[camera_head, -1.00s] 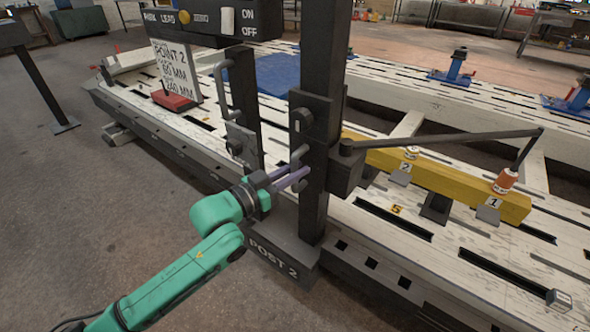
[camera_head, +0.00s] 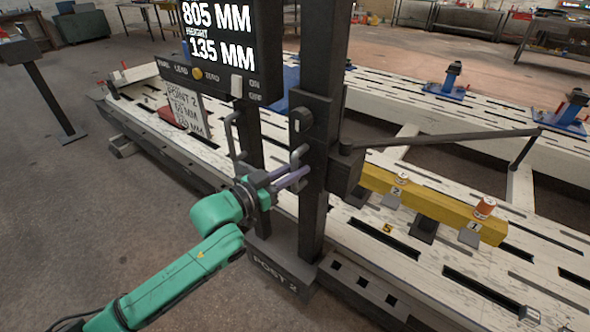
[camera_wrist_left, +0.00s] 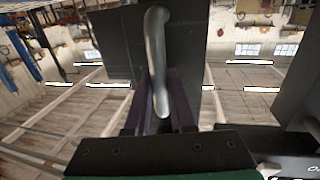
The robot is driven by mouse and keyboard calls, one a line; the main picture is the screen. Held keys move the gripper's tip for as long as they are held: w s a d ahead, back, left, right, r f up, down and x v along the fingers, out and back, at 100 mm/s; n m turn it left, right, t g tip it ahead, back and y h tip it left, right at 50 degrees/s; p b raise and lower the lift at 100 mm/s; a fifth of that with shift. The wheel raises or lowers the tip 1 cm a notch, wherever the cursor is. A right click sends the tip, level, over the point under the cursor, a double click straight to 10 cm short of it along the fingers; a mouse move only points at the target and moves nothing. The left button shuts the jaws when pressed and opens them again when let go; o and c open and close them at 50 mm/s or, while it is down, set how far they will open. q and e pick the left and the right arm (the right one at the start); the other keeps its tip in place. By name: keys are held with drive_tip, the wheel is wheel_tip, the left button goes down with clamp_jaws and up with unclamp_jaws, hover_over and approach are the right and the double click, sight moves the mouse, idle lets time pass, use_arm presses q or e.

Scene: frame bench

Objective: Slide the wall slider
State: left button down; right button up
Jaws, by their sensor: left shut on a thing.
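A dark upright post (camera_head: 322,75) stands on a base marked POST 2 (camera_head: 285,268) at the near edge of the white bench. A grey handle (camera_head: 300,152) juts from its left side; it shows as a curved metal bar in the left wrist view (camera_wrist_left: 156,55). My left gripper (camera_head: 292,178) is shut on this handle, with the bar between its purple fingers in the left wrist view (camera_wrist_left: 163,100). A thin jointed arm (camera_head: 440,138) reaches right from the post, its tip apart from the orange-and-white target 1 (camera_head: 484,208). No part is labelled as the wall slider. My right gripper is not in view.
A display (camera_head: 220,40) reads 805 MM and height 135 MM. A yellow beam (camera_head: 430,205) carries targets 1 and 2. The slotted bench (camera_head: 385,285) runs beside the post. Open floor (camera_head: 80,220) lies at left.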

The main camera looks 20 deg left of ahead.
sight(292, 161)
use_arm(q)
wheel_tip(292, 161, up, 4)
drive_tip(key=shift+f+p, duration=0.2)
drive_tip(key=shift+p, duration=0.9)
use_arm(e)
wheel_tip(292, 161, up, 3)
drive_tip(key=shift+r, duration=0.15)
use_arm(q)
drive_tip(key=shift+f, duration=0.1)
drive_tip(key=c, duration=0.8)
unclamp_jaws()
drive_tip(key=shift+o, duration=0.2)
drive_tip(key=shift+f, duration=0.1)
drive_tip(key=shift+s+a, duration=0.15)
drive_tip(key=v, duration=1.4)
drive_tip(key=shift+p, duration=0.3)
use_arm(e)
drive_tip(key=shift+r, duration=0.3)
